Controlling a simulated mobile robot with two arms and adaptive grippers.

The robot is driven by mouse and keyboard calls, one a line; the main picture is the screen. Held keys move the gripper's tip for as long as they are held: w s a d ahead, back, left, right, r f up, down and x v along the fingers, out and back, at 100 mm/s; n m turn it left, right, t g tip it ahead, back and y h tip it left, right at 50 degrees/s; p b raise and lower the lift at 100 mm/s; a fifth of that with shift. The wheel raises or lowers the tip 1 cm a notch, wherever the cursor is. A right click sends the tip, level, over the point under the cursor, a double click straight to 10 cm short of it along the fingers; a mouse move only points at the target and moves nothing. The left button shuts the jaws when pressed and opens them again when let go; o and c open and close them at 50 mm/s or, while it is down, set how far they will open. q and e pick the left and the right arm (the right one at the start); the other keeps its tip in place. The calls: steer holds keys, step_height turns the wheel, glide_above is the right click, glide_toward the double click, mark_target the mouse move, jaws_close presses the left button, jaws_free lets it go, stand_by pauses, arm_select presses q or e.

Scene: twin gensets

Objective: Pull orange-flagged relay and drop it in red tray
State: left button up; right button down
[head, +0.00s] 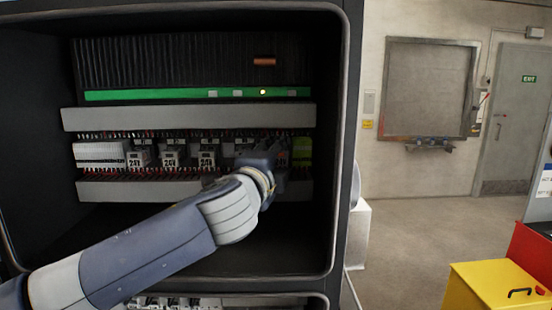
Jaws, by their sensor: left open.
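A row of white relays marked 24V sits on the rail in the open cabinet; three show clearly, the left one (138,157), the middle one (172,157) and the right one (207,157). I cannot make out an orange flag on any of them. My left gripper (279,172) is open at the right part of this row, in front of the relays there and hiding them. I cannot tell whether it touches one. A red container (531,252) shows at the right edge, cut off; I cannot tell if it is the red tray. My right gripper is not in view.
The cabinet's dark frame (344,130) surrounds my left arm. Grey wire ducts run above (190,117) and below (130,191) the relays. Yellow-green terminals (302,148) sit right of my gripper. A yellow box (475,287) stands at lower right; floor between is clear.

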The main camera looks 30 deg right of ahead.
arm_select(q)
steer(key=c, duration=1.1)
steer(key=shift+o, duration=0.2)
steer(key=shift+s+f, duration=0.15)
steer(key=shift+s+a, duration=0.3)
steer(key=shift+s, duration=0.1)
steer(key=shift+s+b, duration=0.15)
steer(key=shift+b, duration=0.15)
steer(key=shift+a, duration=0.1)
